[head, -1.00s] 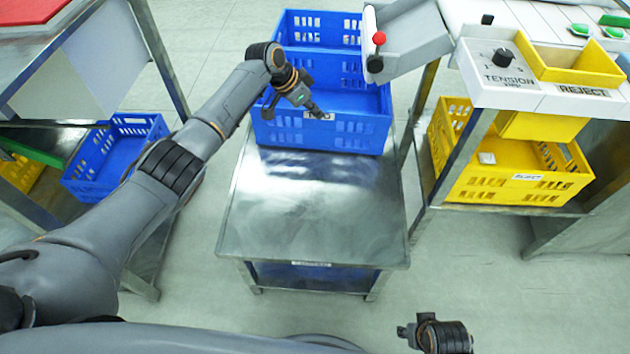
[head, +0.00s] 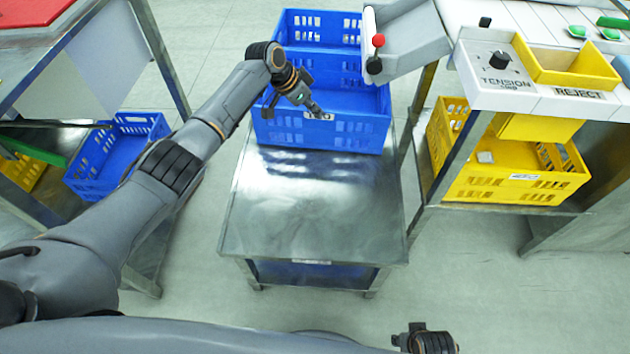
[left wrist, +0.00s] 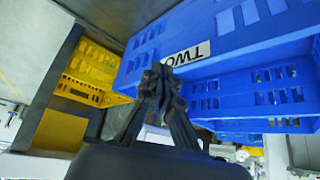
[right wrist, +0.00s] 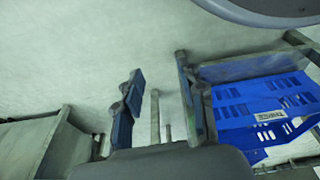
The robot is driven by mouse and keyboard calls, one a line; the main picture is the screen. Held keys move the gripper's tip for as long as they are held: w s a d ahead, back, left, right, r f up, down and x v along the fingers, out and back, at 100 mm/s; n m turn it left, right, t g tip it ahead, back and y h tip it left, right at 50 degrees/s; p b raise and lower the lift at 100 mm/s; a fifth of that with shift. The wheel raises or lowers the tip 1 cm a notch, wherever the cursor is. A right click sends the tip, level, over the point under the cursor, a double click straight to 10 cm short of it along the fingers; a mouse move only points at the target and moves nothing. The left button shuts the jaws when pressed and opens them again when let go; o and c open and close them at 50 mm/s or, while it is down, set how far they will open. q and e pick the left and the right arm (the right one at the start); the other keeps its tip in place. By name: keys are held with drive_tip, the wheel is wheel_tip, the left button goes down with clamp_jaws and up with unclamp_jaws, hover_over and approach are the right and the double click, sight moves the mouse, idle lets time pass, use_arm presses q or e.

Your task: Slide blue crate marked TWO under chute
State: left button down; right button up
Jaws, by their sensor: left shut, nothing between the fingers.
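The blue crate marked TWO (head: 350,136) stands on the far part of a metal table, with its label on the near wall. The left wrist view shows that label clearly on the crate (left wrist: 235,42). My left gripper (head: 318,112) is shut and empty, with its fingertips at the label; whether they touch the wall I cannot tell. They partly cover the label in the head view. The grey chute (head: 412,38) is at the crate's far right, its lower end over the crate's right side. My right gripper (right wrist: 155,95) is open and empty, low at the front.
The metal table top (head: 310,215) is clear in front of the crate. A red-knobbed lever (head: 378,42) stands by the chute. Another blue crate (head: 115,155) is on a shelf at left.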

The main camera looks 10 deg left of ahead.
drive_tip(key=s+d+f+g+p, duration=0.1)
drive_tip(key=s+f+p, duration=0.3)
drive_tip(key=s+f, duration=0.5)
drive_tip(key=s+d+p, duration=0.2)
drive_tip(key=s+p, duration=0.1)
drive_tip(key=s, duration=0.5)
use_arm(q)
drive_tip(key=s+d+p, duration=0.1)
drive_tip(key=s+p, duration=0.4)
drive_tip(key=s, duration=0.4)
drive_tip(key=shift+s+p, duration=0.25)
drive_tip(key=shift+p, duration=0.1)
use_arm(e)
wheel_tip(320, 180, up, 5)
drive_tip(key=shift+r, duration=0.15)
